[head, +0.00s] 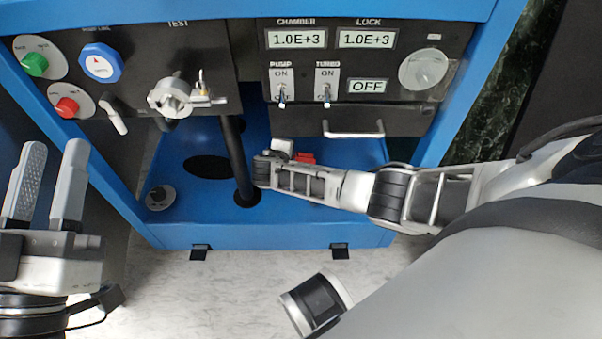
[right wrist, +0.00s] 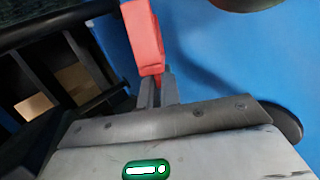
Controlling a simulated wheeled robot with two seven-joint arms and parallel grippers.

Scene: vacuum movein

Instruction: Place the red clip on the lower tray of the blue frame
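The red clip (right wrist: 144,40) is upright between the fingertips of my right gripper (right wrist: 156,88) in the right wrist view, and the fingers are closed on it. In the head view a small red part of the clip (head: 304,157) shows beside my right gripper (head: 284,150), over the lower tray (head: 217,212) of the blue frame (head: 270,238). The tray's blue surface also fills the background of the right wrist view. I cannot tell whether the clip touches the tray. My left gripper (head: 47,190) is open and empty at the far left, outside the frame.
A black vertical pipe (head: 238,165) passes down to the tray, left of my right gripper. The tray has dark round holes (head: 207,168) and a small round fitting (head: 160,197). A control panel (head: 355,65) with a handle (head: 353,130) hangs above. Marble floor lies in front.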

